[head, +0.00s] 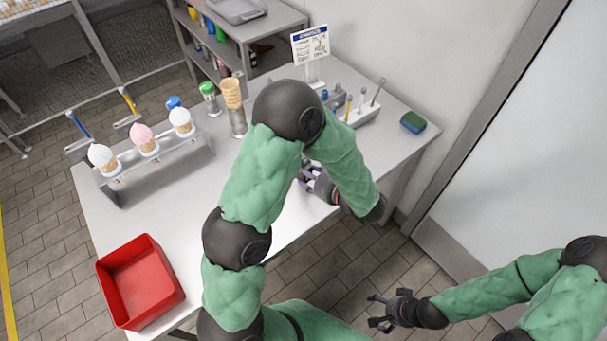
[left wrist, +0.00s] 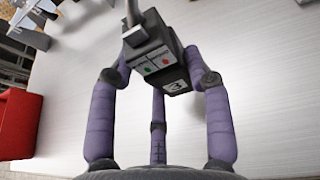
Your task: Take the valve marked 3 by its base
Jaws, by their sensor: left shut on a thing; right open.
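The valve marked 3 (left wrist: 157,50) shows in the left wrist view as a dark block. It has a pale label with a green and a red dot, a "3" tag, and a grey stem pointing away from me. My left gripper (left wrist: 162,76) is shut on the block, its purple fingers on both sides. In the head view my left gripper (head: 311,180) is over the table's near edge, partly behind my own arm, and the valve cannot be made out there. My right gripper (head: 372,311) is open and empty, off the table over the floor.
On the white table (head: 200,215) stand a red bin (head: 140,283), a rack with ice cream cones (head: 155,168), stacked cones (head: 233,95), a sign (head: 310,43), a grey holder with upright tools (head: 360,112) and a green-blue sponge (head: 413,122). Bare table lies between rack and bin.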

